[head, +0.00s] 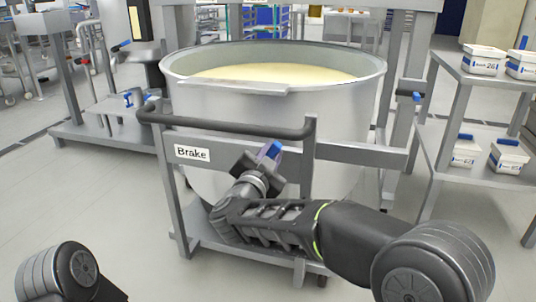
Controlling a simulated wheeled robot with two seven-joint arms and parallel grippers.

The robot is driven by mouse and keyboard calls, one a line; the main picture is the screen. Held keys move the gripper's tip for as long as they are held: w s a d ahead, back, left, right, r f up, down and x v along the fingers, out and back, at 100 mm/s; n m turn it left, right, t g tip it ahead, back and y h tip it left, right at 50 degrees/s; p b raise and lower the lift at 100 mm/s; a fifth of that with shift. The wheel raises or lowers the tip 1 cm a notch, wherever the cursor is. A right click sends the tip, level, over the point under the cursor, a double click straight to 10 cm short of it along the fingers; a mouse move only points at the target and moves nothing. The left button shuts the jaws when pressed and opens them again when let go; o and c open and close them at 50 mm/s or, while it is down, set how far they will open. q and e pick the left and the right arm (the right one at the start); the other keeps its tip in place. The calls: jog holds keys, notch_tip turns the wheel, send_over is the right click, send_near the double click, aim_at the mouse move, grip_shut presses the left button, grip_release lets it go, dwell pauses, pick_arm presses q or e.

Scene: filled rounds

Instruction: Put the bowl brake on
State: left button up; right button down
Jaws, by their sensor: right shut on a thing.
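A large grey mixing bowl (350,108) full of pale dough (275,72) stands on a wheeled metal frame. A white "Brake" label (192,153) is on the frame's front bar. My right gripper (268,160) is in front of that bar, right of the label, shut on the blue-ended brake lever (272,149). Its fingers and wrist hide most of the lever. My left gripper is out of view; only part of my left arm shows at the bottom left.
A dark push handle (225,126) runs across the frame above the label. A metal shelf (485,82) with white tubs (484,60) stands at the right. Another machine base (100,135) is at the left. The floor at the front left is clear.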

jog(key=shift+f, duration=0.1)
dwell(0.3)
jog(key=c, duration=1.2)
grip_release()
jog(key=shift+c, duration=0.2)
jog(key=p+v, duration=0.2)
jog(key=v, duration=0.5)
jog(key=shift+s+p, duration=0.3)
jog(key=shift+s, duration=0.1)
